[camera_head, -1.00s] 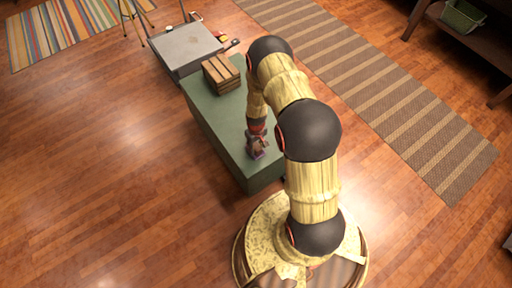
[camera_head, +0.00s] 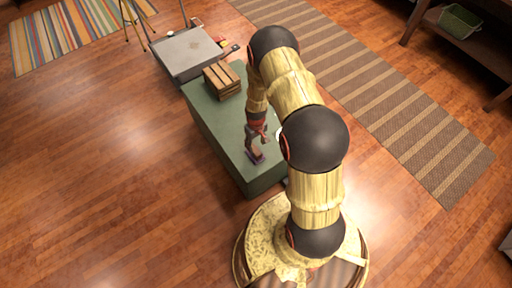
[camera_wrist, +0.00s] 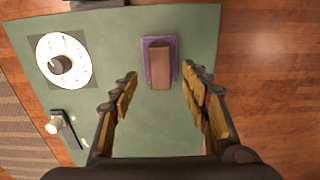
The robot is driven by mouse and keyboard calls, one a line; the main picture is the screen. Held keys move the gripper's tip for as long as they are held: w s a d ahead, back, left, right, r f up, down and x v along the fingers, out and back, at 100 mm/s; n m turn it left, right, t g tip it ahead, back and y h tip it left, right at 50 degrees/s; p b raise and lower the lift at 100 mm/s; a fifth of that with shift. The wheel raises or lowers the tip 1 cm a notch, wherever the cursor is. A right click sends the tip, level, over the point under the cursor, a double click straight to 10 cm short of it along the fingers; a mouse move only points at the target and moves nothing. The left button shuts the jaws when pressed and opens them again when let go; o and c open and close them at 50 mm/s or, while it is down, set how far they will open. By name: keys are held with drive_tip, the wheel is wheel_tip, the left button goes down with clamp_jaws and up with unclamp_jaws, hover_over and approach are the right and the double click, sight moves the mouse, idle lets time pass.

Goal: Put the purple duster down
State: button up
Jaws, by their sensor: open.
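The purple duster (camera_wrist: 146,60) has a purple base with a brown block-shaped top. It lies on the green tabletop (camera_wrist: 196,22) near the table's front end. In the head view the duster (camera_head: 255,157) shows small, just below my gripper (camera_head: 257,132). In the wrist view my gripper (camera_wrist: 160,85) is open, with its fingers apart on either side of and short of the duster. The duster appears to rest flat on the surface.
A round white item with a dark knob (camera_wrist: 78,72) and a small dark item with a white end (camera_wrist: 62,127) are on the table. A wooden crate (camera_head: 222,80) stands at its far end. A grey-topped unit (camera_head: 188,52) stands beyond. Table edges are near the duster.

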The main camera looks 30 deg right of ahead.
wheel_tip(320, 180, up, 4)
drive_tip(key=f, duration=0.1)
wheel_tip(320, 180, up, 18)
drive_tip(key=t, duration=0.1)
hover_over(256, 151)
drive_tip(key=w+a, duration=0.2)
drive_tip(key=w, duration=0.3)
drive_tip(key=s+a+r+t, duration=0.1)
drive_tip(key=a+r, duration=0.1)
drive_tip(key=r, duration=0.5)
drive_tip(key=s+a+r, duration=0.1)
drive_tip(key=a+r, duration=0.1)
drive_tip(key=r, duration=0.6)
drive_tip(key=s+a+r+t, duration=0.1)
drive_tip(key=s+a+r, duration=0.1)
drive_tip(key=s+r, duration=0.45)
drive_tip(key=s+a+r+t, duration=0.1)
drive_tip(key=s+a+r, duration=0.2)
drive_tip(key=r, duration=0.6)
drive_tip(key=s+a+r, duration=0.1)
drive_tip(key=s+r, duration=0.2)
drive_tip(key=s, duration=0.3)
drive_tip(key=s+a+r+t, duration=0.1)
drive_tip(key=s+a+r, duration=0.1)
drive_tip(key=s, duration=0.5)
drive_tip(key=shift+r+t+p, duration=0.3)
drive_tip(key=shift+r+p, duration=0.1)
drive_tip(key=shift+p, duration=0.05)
drive_tip(key=shift+o, duration=0.4)
drive_tip(key=shift+a, duration=0.1)
